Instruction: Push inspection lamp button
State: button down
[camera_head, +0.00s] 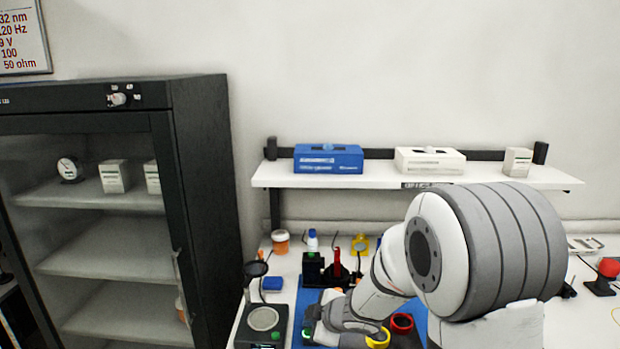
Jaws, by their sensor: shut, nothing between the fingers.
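A small black device (247,334) with a round pale plate and a dark round head on a thin stem stands at the front left of the bench; it looks like the inspection lamp. A green button (276,336) sits at its lower right. My gripper (316,331) is low over the blue mat, to the right of this device and apart from the green button. It is shut and holds nothing. My wrist and the frame's bottom edge hide much of it, and its fingertips are hard to make out.
Behind my arm stand a black box with a green button (310,255), a red part (337,262), a yellow piece (360,244) and small bottles. A red ring (401,323) lies right of my wrist. A dark cabinet (205,190) borders the left; a white shelf (380,183) hangs above.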

jog(key=shift+f, duration=0.15)
dwell(0.3)
jog(key=shift+f+b, duration=0.3)
jog(key=shift+f, duration=0.3)
dwell(0.3)
jog(key=shift+r, duration=0.1)
jog(key=shift+r+p, duration=0.65)
notch_tip(320, 180, up, 6)
jog(key=p, duration=0.6)
